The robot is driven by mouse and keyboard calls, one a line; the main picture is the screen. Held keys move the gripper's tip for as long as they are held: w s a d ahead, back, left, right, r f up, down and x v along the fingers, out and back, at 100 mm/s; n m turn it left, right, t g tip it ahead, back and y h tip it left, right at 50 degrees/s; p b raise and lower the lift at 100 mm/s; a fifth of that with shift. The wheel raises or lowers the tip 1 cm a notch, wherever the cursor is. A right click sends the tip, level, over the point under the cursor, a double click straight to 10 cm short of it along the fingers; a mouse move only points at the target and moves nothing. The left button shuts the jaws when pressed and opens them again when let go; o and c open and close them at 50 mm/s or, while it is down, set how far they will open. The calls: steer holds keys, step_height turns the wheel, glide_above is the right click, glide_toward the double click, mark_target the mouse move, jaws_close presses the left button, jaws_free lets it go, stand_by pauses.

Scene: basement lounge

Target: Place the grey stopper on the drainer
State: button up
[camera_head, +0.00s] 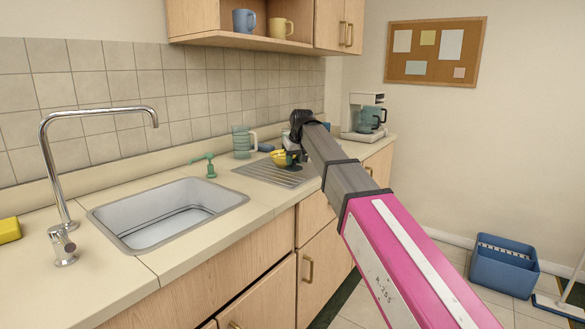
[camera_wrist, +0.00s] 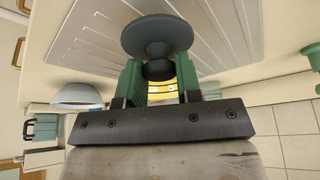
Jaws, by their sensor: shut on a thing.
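The grey stopper (camera_wrist: 160,36) is a round dark-grey disc with a narrower neck. My gripper (camera_wrist: 157,72) has green fingers shut on its neck, with the disc facing away from the palm. The drainer (camera_wrist: 95,28) is a pale grooved panel, and the stopper overlaps it in the wrist view. I cannot tell whether the stopper touches it. In the head view the drainer (camera_head: 262,170) lies right of the sink, with my gripper (camera_head: 292,158) low over its far right part. The stopper is hard to make out there.
A yellow thing (camera_head: 279,158) shows beside my gripper. A glass jug (camera_head: 241,142) and a green tap-like dispenser (camera_head: 210,167) stand left of it. The sink (camera_head: 168,211) is further left. A pale bowl (camera_wrist: 77,96) shows in the wrist view. A coffee maker (camera_head: 366,112) stands at the far end.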

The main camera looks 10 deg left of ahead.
mark_target(295, 163)
steer(key=shift+f, duration=1.55)
steer(key=shift+f, duration=0.25)
steer(key=o, duration=0.9)
steer(key=shift+o, duration=0.2)
steer(key=shift+r, duration=0.1)
steer(key=v, duration=1.2)
steer(key=shift+r, duration=0.15)
steer(key=shift+a, duration=0.1)
